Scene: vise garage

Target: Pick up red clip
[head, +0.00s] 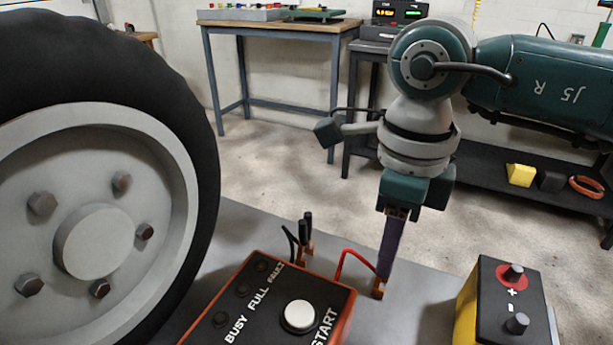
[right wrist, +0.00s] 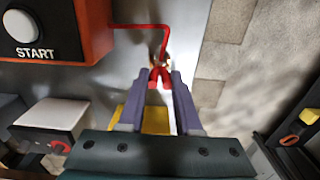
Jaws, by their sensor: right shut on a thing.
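The red clip (right wrist: 160,77) sits between the two purple fingertips of my right gripper (right wrist: 161,88) in the right wrist view. A red cable runs from it to the orange charger box. In the head view my right gripper (head: 388,262) points down at the grey bench top, its fingers shut on the clip. There the fingers hide most of the clip, and only its copper-coloured end (head: 378,293) shows below them, at or very near the bench surface. My left gripper is not in view.
The orange charger (head: 340,302) with a white START button stands left of the clip. A black clip (head: 306,235) stands behind it. A yellow and black battery (head: 510,300) with two terminals is at right. A large wheel (head: 95,190) fills the left.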

